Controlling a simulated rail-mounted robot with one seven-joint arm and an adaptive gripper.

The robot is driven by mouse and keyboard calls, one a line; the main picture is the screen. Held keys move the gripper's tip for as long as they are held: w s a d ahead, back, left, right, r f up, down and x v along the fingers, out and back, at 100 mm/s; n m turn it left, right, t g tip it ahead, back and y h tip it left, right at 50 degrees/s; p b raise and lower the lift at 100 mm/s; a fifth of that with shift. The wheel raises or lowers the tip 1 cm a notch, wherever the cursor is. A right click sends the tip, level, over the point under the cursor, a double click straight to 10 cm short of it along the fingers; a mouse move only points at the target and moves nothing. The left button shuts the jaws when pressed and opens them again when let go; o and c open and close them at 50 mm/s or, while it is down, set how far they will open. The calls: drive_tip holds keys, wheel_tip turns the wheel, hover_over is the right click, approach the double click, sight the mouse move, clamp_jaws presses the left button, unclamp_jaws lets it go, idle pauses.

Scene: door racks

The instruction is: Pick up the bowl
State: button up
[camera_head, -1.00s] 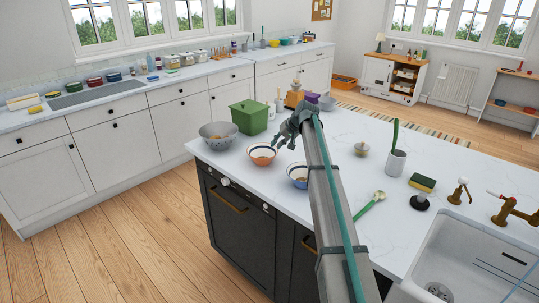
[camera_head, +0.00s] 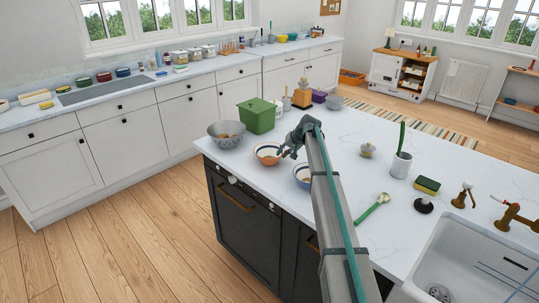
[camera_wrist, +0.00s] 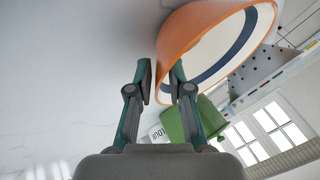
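An orange bowl with a white inside and a dark blue band (camera_head: 268,154) stands on the white island counter, left of my gripper (camera_head: 287,151). In the wrist view the bowl (camera_wrist: 190,35) fills the upper middle, close beyond the fingertips, and looks tilted because of the camera angle. My gripper (camera_wrist: 161,80) is open, its two fingers apart with nothing held. The right finger overlaps the bowl's side in that view; the left finger is just outside its edge. I cannot tell whether either touches it. A second bowl, blue and white (camera_head: 302,176), stands partly behind my arm.
A grey colander (camera_head: 226,134) and a green bin (camera_head: 256,116) stand left of and behind the orange bowl. A green spoon (camera_head: 373,208), a grey pot (camera_head: 400,165) and a sponge (camera_head: 426,186) are to the right, before the sink (camera_head: 465,262).

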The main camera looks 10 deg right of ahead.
drive_tip(key=shift+x, duration=1.05)
drive_tip(key=shift+c, duration=0.3)
clamp_jaws()
drive_tip(key=shift+r, duration=0.2)
